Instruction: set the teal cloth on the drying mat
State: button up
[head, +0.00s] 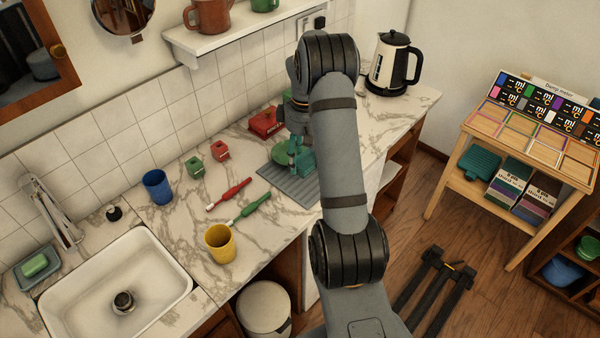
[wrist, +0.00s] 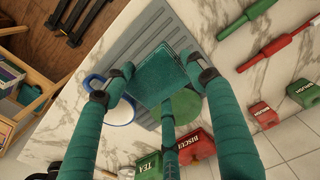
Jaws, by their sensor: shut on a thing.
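The teal cloth (wrist: 160,78) is a folded square between my gripper's teal-wrapped fingers in the wrist view. My gripper (wrist: 158,84) is shut on it. The grey ribbed drying mat (wrist: 140,42) lies behind the cloth in that view; I cannot tell whether the cloth touches it. In the head view, my gripper (head: 297,150) is over the drying mat (head: 283,181), and the cloth (head: 306,161) shows at the mat's far right part, partly hidden by my arm.
Red (head: 237,190) and green (head: 249,210) handled utensils lie left of the mat. A yellow cup (head: 220,243), blue cup (head: 157,186) and small tins (head: 195,167) stand farther left. A red tin (head: 265,122) is behind the mat; a kettle (head: 394,64) stands at the far right end.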

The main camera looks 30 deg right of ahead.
aim_at(302, 162)
jog(key=shift+a+f, duration=0.2)
jog(key=shift+f, duration=0.35)
jog(key=shift+a+f, duration=0.15)
jog(key=shift+f, duration=0.35)
jog(key=shift+f+p, duration=0.4)
jog(key=shift+f, duration=1.55)
jog(key=shift+f, duration=0.15)
jog(key=o, duration=0.8)
notch_tip(302, 162, up, 12)
jog(key=shift+r+b, duration=0.2)
jog(key=shift+b, duration=0.5)
